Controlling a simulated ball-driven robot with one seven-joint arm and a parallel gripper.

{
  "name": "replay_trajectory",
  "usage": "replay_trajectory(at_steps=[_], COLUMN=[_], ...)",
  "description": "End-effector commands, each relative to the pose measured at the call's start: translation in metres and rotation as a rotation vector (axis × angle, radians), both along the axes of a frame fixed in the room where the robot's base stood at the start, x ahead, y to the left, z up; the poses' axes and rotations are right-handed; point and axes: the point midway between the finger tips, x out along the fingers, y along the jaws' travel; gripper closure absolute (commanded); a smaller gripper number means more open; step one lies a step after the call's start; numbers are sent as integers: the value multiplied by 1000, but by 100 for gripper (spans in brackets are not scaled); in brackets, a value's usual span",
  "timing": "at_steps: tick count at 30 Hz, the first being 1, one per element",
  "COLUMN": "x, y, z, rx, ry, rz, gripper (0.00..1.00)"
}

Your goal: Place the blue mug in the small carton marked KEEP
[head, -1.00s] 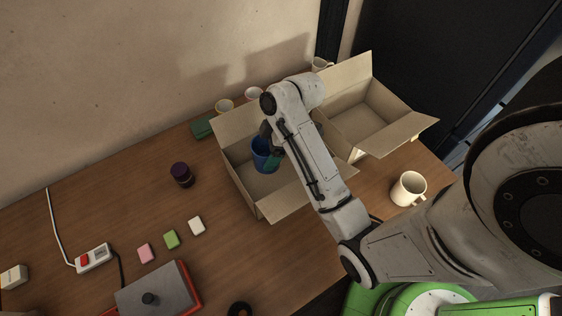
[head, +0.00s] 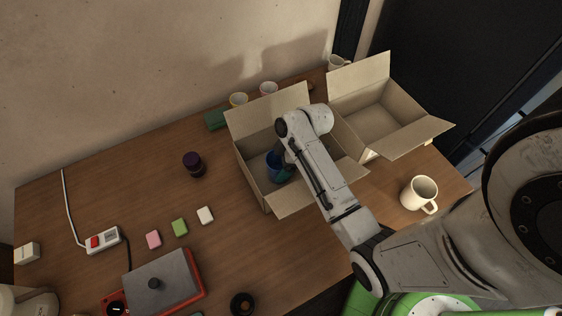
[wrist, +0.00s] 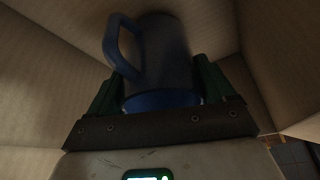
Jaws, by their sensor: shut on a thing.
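The blue mug (head: 274,166) is inside the left open carton (head: 247,176) in the head view, close to its floor. My gripper (head: 284,156) reaches down into that carton and is shut on the mug. In the wrist view the mug (wrist: 163,62) sits between the two green fingers of my gripper (wrist: 160,82), its handle toward the left. Carton walls surround it there. I cannot tell whether the mug's base touches the carton floor. No KEEP marking is readable on either carton, and my arm hides part of the left carton's right side.
A second open carton (head: 372,125) stands to the right, empty. A cream mug (head: 419,192) stands in front of it.

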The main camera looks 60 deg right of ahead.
Motion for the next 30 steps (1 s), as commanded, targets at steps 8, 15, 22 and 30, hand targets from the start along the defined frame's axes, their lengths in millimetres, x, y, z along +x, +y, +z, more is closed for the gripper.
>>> replay_trajectory(at_steps=[8,15,22,30], x=[0,0,-3,-20], y=[0,0,-3,-14], z=[-2,-2,11,61], rx=[0,0,-1,-3], ry=[0,0,-2,-4], rz=[0,0,-1,-2], gripper=[6,0,0,0])
